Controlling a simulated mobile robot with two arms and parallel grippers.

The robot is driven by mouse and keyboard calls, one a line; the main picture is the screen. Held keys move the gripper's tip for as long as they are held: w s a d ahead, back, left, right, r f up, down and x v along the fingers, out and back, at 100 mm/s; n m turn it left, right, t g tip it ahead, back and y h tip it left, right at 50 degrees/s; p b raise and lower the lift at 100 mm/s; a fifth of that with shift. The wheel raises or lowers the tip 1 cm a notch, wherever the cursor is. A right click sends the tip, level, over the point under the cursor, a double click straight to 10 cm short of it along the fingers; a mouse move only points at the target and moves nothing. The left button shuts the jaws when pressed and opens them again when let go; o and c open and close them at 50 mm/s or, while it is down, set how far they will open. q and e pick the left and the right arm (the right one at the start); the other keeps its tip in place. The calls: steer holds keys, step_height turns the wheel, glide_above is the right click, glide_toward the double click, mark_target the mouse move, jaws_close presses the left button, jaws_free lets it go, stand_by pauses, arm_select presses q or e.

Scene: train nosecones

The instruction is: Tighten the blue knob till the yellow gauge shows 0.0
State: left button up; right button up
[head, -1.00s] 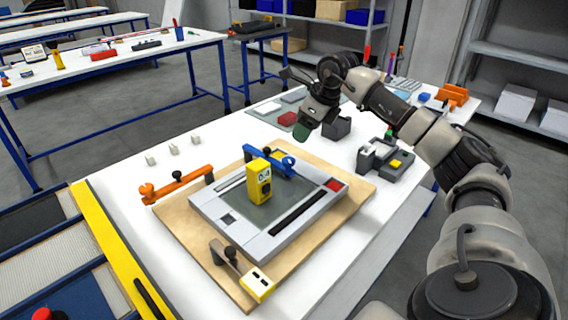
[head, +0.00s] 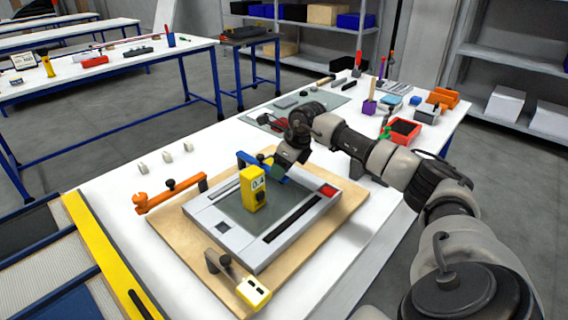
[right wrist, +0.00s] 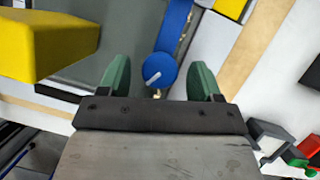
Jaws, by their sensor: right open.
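The blue knob (right wrist: 160,70), round with a white pointer mark, shows in the right wrist view between the green fingers of my right gripper (right wrist: 160,80). The fingers are open, with a gap on each side of the knob. In the head view my right gripper (head: 279,172) is at the right end of the blue clamp (head: 246,161) and hides the knob. The yellow gauge (head: 248,203) stands upright on the grey plate; its small display seems to read 0.4. It also shows in the right wrist view (right wrist: 45,45), at upper left. My left gripper is out of view.
The grey frame sits on a wooden board (head: 190,228). An orange clamp (head: 160,200) is at its left and a yellow-white clamp (head: 253,292) at the front. Small white blocks (head: 167,157) stand beyond. A red bin (head: 402,131) is further right.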

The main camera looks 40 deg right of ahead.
steer(key=c, duration=0.9)
steer(key=shift+m, duration=0.4)
steer(key=m+h, duration=0.1)
steer(key=m, duration=0.2)
steer(key=shift+a+m+h, duration=0.1)
steer(key=shift+m+h, duration=0.3)
steer(key=m+h, duration=0.1)
steer(key=m, duration=0.1)
steer(key=m+h, duration=0.1)
steer(key=m, duration=0.2)
steer(key=shift+a+b, duration=0.15)
steer(key=shift+b, duration=0.2)
steer(key=m+g, duration=0.1)
steer(key=m, duration=0.2)
steer(key=m+h, duration=0.1)
steer(key=m, duration=0.1)
steer(key=shift+w+a+m+g+h+b, duration=0.1)
steer(key=shift+w+m+g+h+b, duration=0.05)
steer(key=shift+m+g+h+b, duration=0.2)
steer(key=shift+w+m+g+h, duration=0.15)
steer(key=shift+m+g, duration=0.3)
steer(key=shift+m, duration=0.7)
steer(key=shift+s+m+g+h, duration=0.1)
steer(key=shift+m+g, duration=0.3)
steer(key=shift+m, duration=0.7)
